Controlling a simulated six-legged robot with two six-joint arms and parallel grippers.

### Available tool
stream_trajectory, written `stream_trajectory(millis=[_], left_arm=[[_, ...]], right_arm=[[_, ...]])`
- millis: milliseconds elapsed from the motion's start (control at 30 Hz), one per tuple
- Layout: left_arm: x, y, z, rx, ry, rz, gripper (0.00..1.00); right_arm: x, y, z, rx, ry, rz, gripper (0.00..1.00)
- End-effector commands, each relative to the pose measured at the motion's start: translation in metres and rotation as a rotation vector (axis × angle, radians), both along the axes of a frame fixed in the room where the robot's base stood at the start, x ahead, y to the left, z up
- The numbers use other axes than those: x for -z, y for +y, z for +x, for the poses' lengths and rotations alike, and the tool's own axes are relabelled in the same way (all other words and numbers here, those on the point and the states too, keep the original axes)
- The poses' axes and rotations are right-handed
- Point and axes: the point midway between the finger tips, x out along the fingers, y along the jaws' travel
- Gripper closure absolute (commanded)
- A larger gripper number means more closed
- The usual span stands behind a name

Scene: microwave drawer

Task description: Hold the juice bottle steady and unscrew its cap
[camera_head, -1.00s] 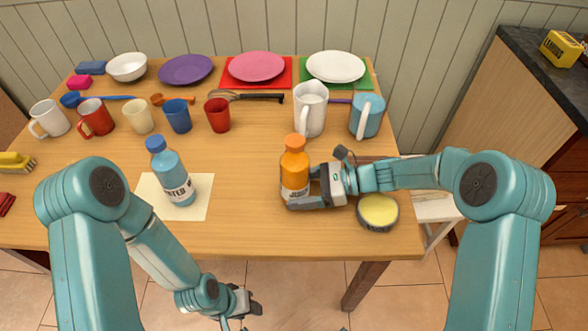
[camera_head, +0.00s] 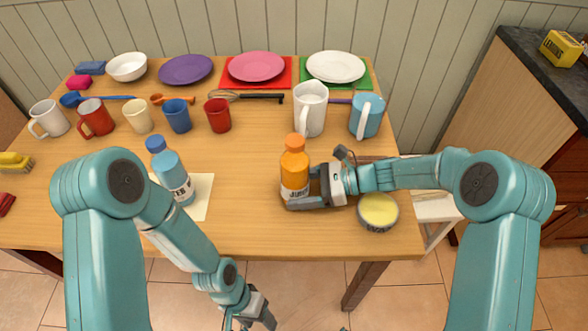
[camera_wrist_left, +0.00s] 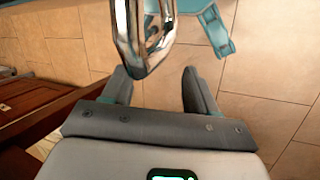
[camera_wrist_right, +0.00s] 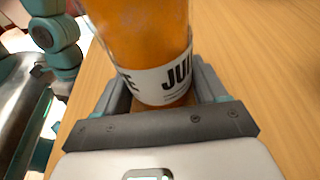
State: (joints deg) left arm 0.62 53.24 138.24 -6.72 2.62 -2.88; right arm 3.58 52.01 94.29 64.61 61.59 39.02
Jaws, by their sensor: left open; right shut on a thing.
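The juice bottle (camera_head: 295,170) is orange with a white label and stands upright on the table. Its orange cap (camera_head: 294,142) is on top. My right gripper (camera_head: 299,200) is shut around the lower part of the bottle from the right; the right wrist view shows the label and orange body (camera_wrist_right: 150,60) between its fingers. My left gripper (camera_head: 266,312) is open and empty, low in front of the table and well away from the bottle. The left wrist view shows its two fingers apart (camera_wrist_left: 160,90) over the tiled floor, with no bottle in sight.
A blue water bottle (camera_head: 172,172) stands on a paper sheet (camera_head: 200,200), partly hidden by my left arm. A bowl with yellow contents (camera_head: 378,211) sits right of the bottle. A white pitcher (camera_head: 311,110) and blue mug (camera_head: 367,116) stand behind. Table between bottles is clear.

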Motion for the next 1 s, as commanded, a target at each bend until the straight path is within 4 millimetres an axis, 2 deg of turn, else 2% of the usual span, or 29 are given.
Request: stream_trajectory(millis=[100,167,200,267,400,500,567,600,767,900,1000], left_arm=[[-0.022,-0.006,-0.013,0.282,0.096,0.03,0.42],[-0.038,-0.007,-0.014,0.373,0.148,0.064,0.42],[-0.052,-0.012,-0.011,0.394,0.182,0.089,0.42],[-0.081,-0.029,-0.004,0.34,0.233,0.106,0.42],[-0.139,-0.078,0.007,0.161,0.323,0.059,0.42],[-0.18,-0.113,0.021,0.101,0.342,-0.003,0.42],[-0.202,-0.13,0.04,0.113,0.303,-0.033,0.42],[-0.213,-0.138,0.058,0.143,0.248,-0.042,0.42],[-0.252,-0.154,0.134,0.283,-0.022,-0.02,0.42],[-0.3,-0.165,0.192,0.365,-0.255,0.022,0.42],[-0.342,-0.167,0.227,0.401,-0.411,0.063,0.42]], right_arm=[[-0.001,0.0,0.0,0.001,0.0,0.001,0.83],[-0.001,0.0,0.0,0.001,0.0,0.001,0.83],[-0.001,0.0,0.0,0.001,0.0,0.001,0.83],[-0.001,0.0,0.0,0.0,0.0,0.001,0.83],[0.0,0.0,0.0,0.0,0.0,0.001,0.83],[0.0,0.0,0.0,0.0,0.0,0.001,0.83],[-0.001,0.0,0.0,0.0,0.0,0.001,0.83],[0.0,0.0,0.0,0.0,0.0,0.001,0.83],[-0.001,0.0,0.0,0.0,-0.001,0.001,0.83],[-0.001,0.0,0.0,0.0,0.0,0.001,0.83],[-0.001,0.0,0.0,0.0,0.0,0.001,0.83]])
